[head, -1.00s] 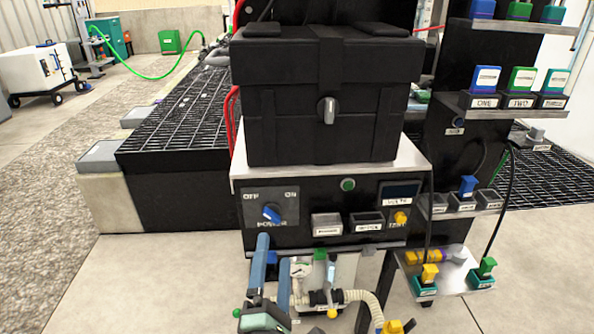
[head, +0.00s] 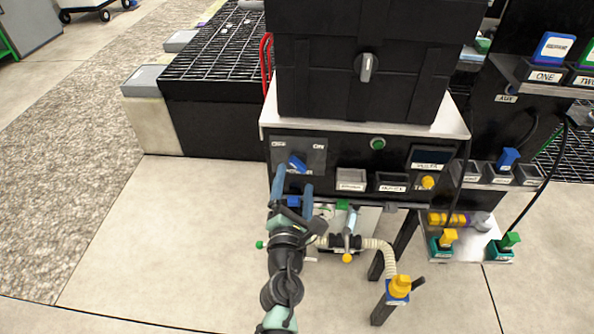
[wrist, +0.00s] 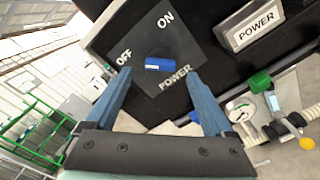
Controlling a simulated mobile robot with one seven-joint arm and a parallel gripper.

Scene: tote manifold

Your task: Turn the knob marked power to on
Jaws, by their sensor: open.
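The power knob has a blue bar handle (head: 298,162) on a dark grey plate at the left of the black control panel. In the wrist view the blue handle (wrist: 158,64) lies between the labels OFF and ON, with one end towards OFF and POWER printed below it. My gripper (head: 295,179) has two blue fingers, open and empty, just in front of and below the knob. In the wrist view my gripper (wrist: 157,76) has its fingers spread on either side of the knob, apart from it. No contact is visible.
A black case (head: 365,75) sits on top of the panel. A grey block (head: 351,178) labelled POWER stands right of the knob. Below are a gauge (wrist: 240,109) and a ribbed hose (head: 383,252). Floor at the left is clear.

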